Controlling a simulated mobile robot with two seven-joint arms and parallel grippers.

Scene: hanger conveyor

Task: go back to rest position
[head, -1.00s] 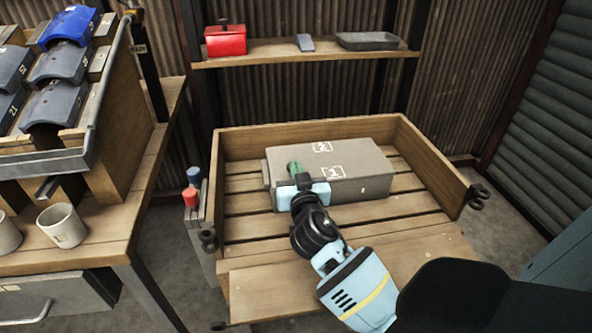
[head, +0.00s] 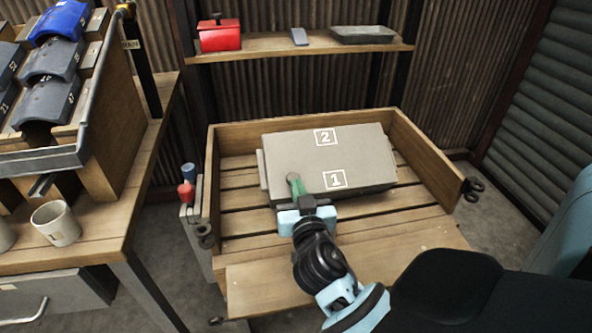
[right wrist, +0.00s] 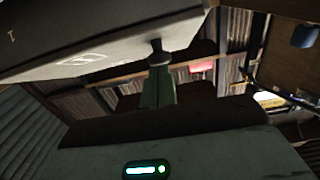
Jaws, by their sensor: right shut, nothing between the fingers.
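My right gripper (head: 295,180) reaches in from the lower right in the head view. Its green fingers are together with nothing between them, at the near left part of a grey box (head: 280,150). In the right wrist view the fingers (right wrist: 157,72) point at a dark knob-like part (right wrist: 157,46) by the box's edge (right wrist: 90,45). Whether they touch it I cannot tell. The box has white labels 1 and 2 on top. My left gripper is not in view.
The box lies in a wooden slatted cart (head: 232,220) with raised sides. A table (head: 105,228) on the left holds cups (head: 56,224) and a rack of numbered grey and blue pieces. A shelf (head: 265,51) behind carries a red box (head: 219,36) and a dark tray (head: 371,35).

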